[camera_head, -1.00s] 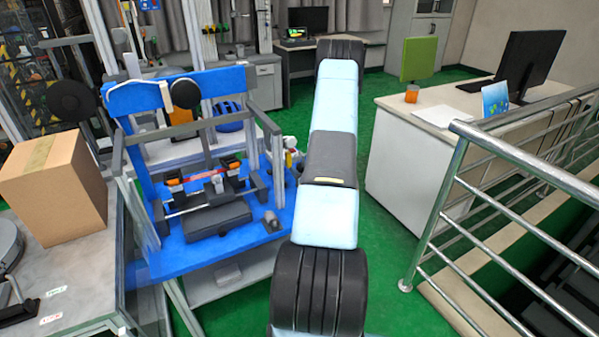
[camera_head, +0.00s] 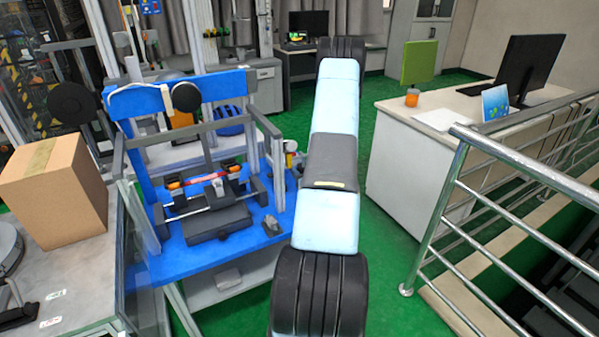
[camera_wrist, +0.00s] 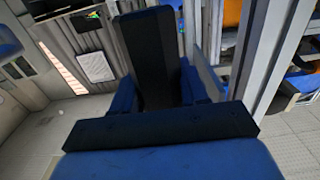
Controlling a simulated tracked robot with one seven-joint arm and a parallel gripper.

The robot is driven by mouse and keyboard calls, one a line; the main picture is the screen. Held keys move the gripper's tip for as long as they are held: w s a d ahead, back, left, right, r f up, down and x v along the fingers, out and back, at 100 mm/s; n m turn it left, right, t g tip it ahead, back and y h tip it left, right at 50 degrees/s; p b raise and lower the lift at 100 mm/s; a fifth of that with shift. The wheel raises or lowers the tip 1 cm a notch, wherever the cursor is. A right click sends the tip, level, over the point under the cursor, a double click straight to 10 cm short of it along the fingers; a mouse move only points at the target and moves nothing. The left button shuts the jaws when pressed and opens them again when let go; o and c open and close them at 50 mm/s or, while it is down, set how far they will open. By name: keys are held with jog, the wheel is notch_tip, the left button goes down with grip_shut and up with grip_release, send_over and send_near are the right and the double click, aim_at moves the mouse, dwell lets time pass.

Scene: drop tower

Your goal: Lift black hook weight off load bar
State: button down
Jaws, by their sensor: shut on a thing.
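In the wrist view, my gripper (camera_wrist: 160,100) shows dark blue parts on both sides of a long black block, which I take to be the black hook weight (camera_wrist: 150,50). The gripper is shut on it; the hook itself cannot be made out. In the head view my arm runs up the middle and I cannot make out the gripper or the weight in it. A thin silver bar, likely the load bar (camera_head: 190,209), lies across the blue-based test rig (camera_head: 170,262), left of my arm.
A cardboard box (camera_head: 55,190) stands on the left bench. A metal railing (camera_head: 530,170) and a white desk (camera_head: 415,160) are to the right. Metal posts (camera_wrist: 268,60) rise at the right of the wrist view. Green floor is open between rig and desk.

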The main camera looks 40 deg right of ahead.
jog(key=shift+r, duration=0.95)
jog(key=shift+s, duration=0.15)
jog(key=v, duration=0.7)
dwell(1.1)
jog(key=shift+s, duration=0.1)
dwell(0.3)
jog(key=shift+s+a+r, duration=0.1)
jog(key=shift+s+r, duration=0.2)
jog(key=shift+r, duration=0.5)
jog(key=shift+s+a+r, duration=0.1)
jog(key=shift+s+r, duration=0.25)
jog(key=shift+r, duration=0.45)
jog(key=shift+s+a+r, duration=0.1)
jog(key=shift+s+r, duration=0.2)
jog(key=shift+r, duration=0.55)
